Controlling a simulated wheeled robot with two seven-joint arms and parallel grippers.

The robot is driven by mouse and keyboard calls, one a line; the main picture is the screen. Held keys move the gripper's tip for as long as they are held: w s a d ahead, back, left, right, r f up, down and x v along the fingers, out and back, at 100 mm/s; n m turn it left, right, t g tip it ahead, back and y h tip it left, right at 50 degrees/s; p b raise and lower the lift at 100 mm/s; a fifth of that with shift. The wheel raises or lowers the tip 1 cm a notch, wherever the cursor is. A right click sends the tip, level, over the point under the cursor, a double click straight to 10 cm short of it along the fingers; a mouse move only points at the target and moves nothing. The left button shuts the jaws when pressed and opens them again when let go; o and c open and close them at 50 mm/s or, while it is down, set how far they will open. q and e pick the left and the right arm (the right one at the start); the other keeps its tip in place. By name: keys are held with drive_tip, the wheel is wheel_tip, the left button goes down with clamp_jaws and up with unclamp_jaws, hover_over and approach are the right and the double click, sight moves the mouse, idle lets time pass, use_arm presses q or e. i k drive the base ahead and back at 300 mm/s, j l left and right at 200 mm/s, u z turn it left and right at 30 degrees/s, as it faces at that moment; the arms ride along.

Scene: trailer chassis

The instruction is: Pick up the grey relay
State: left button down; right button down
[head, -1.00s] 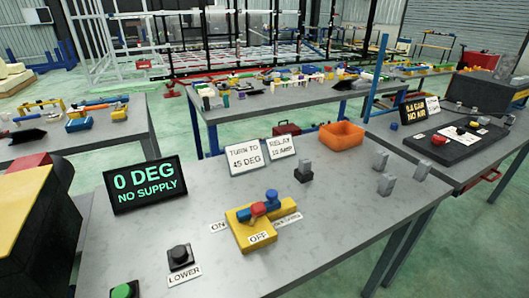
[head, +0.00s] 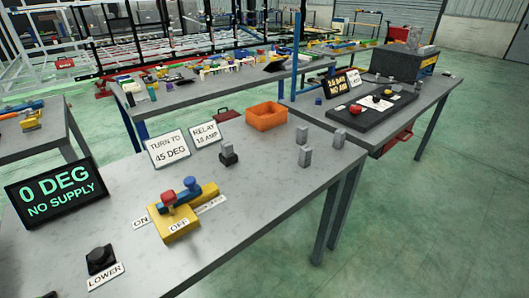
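Several small grey blocks that look like relays stand upright on the grey table in the head view. One grey relay (head: 305,157) stands near the right edge, with another grey block (head: 301,134) just behind it. A third grey block (head: 338,137) stands to their right, close to the table edge. A further grey block sits in a black socket (head: 228,157) left of them. I cannot tell which block the task means.
An orange bin (head: 266,116) stands at the table's back. A yellow valve unit (head: 183,212), a black "LOWER" button (head: 101,259) and a "0 DEG NO SUPPLY" display (head: 57,193) occupy the left. Open floor lies right.

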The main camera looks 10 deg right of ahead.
sight(227, 148)
drive_tip(key=i+l, duration=0.1)
drive_tip(key=l, duration=0.25)
drive_tip(key=i+l, duration=0.15)
drive_tip(key=l, duration=0.2)
drive_tip(key=i+l, duration=0.1)
drive_tip(key=l, duration=0.3)
drive_tip(key=i+l, duration=0.15)
drive_tip(key=l, duration=0.2)
drive_tip(key=i+l, duration=0.1)
drive_tip(key=l, duration=0.25)
